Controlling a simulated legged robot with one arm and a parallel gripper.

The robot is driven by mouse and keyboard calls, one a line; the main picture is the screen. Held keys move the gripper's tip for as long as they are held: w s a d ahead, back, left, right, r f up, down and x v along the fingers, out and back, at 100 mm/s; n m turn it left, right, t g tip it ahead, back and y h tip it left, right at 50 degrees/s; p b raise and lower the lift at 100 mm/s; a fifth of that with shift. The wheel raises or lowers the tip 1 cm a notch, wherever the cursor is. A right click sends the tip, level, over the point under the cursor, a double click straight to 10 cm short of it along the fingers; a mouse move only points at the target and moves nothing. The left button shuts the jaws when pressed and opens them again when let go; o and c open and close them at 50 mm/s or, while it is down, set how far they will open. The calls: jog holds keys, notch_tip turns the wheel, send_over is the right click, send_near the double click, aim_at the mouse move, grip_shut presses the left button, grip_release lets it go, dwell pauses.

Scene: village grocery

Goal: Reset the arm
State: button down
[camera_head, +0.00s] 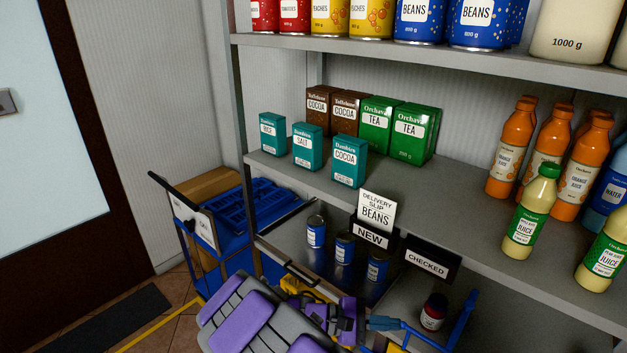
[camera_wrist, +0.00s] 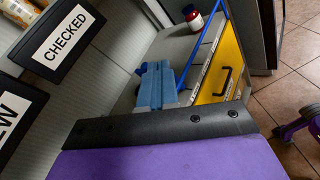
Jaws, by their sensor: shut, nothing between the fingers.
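My arm, purple and grey, reaches up from the bottom of the head view. My gripper (camera_head: 385,323) points right, its light blue fingers shut and empty over the lower shelf area. In the wrist view, the gripper (camera_wrist: 157,84) shows its fingers closed together, with a small jar (camera_wrist: 192,17) beyond and apart from them. That jar (camera_head: 433,312), with a dark lid, stands to the right of the fingers in the head view.
Small blue cans (camera_head: 316,232) stand near the NEW sign (camera_head: 370,236), close to my arm. A CHECKED sign (camera_head: 427,263) stands behind the jar. A blue rail (camera_head: 463,318) is right of it. Juice bottles (camera_head: 531,210) and boxes (camera_head: 349,160) fill the shelf above. A blue cart (camera_head: 225,235) stands left.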

jog(key=s+d+r+m+g+y, duration=0.2)
jog(key=s+d+r+m+y, duration=0.15)
jog(key=s, duration=0.35)
jog(key=s+d+r+m+g+y, duration=0.3)
jog(key=s+d+m+y, duration=0.15)
jog(key=s, duration=0.25)
jog(key=s+a+m+t+y, duration=0.1)
jog(key=s+a+m+y, duration=0.1)
jog(key=s+a+y, duration=0.2)
jog(key=s+a+r+m+t+y, duration=0.1)
jog(key=s+a+y, duration=0.3)
jog(key=s, duration=0.6)
jog(key=shift+a+m+t, duration=0.6)
jog(key=shift+a+m, duration=0.2)
jog(key=shift+a, duration=0.05)
jog(key=shift+r, duration=0.1)
